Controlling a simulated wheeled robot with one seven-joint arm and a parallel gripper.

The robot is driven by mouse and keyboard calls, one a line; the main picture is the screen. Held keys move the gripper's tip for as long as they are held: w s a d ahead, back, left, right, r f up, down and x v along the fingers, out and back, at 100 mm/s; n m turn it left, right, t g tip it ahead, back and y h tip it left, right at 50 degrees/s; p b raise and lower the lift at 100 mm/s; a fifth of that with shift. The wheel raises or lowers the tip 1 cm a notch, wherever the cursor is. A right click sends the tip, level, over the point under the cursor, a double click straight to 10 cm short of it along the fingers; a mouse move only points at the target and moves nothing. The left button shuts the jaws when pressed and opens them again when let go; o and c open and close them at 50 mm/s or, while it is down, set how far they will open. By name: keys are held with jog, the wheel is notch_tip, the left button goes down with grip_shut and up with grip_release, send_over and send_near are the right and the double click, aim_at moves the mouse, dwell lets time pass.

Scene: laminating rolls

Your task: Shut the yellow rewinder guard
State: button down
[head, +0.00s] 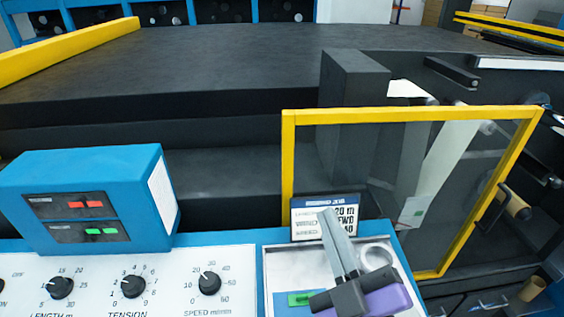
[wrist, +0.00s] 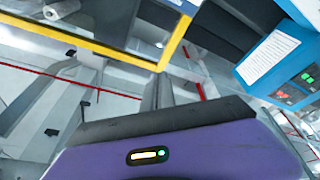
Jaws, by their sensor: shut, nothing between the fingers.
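The yellow rewinder guard (head: 412,114) is a yellow frame around a clear panel, at the right in the head view. A dark handle (head: 497,207) shows by its right side. I cannot tell how far the guard stands open. In the wrist view, a corner of the yellow frame (wrist: 120,54) crosses the upper part. My gripper (head: 328,212), with a purple body and grey fingers, is in front of the guard's lower left part, above the console. Its fingers (wrist: 158,80) are shut and empty, and appear apart from the frame.
A blue box (head: 85,200) with red and green displays stands at the left on the console (head: 110,262) with its knobs. A tray (head: 272,268) holds a ring-shaped item and a green item. A job card (head: 310,228) stands behind it. Rollers and a white web (head: 450,150) show through the panel.

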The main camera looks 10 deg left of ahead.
jog(key=w+a+r+n+g+y, duration=0.2)
jog(key=w+a+r+n, duration=0.1)
jog(key=a+r+n, duration=0.3)
jog(key=w+a+f+n+g+p, duration=0.25)
jog(key=w+a+f+n, duration=0.25)
jog(key=w+a+n, duration=0.25)
jog(key=shift+m, duration=0.45)
jog(key=shift+w+d+f+p, duration=0.1)
jog(key=shift+w+d+p, duration=0.1)
jog(key=shift+w+d, duration=0.3)
jog(key=shift+w+d+f+p, duration=0.15)
jog(key=shift+w+d, duration=0.2)
jog(key=shift+d, duration=0.4)
jog(key=shift+w+d+p, duration=0.2)
jog(key=shift+w+d, duration=0.2)
jog(key=shift+d, duration=0.2)
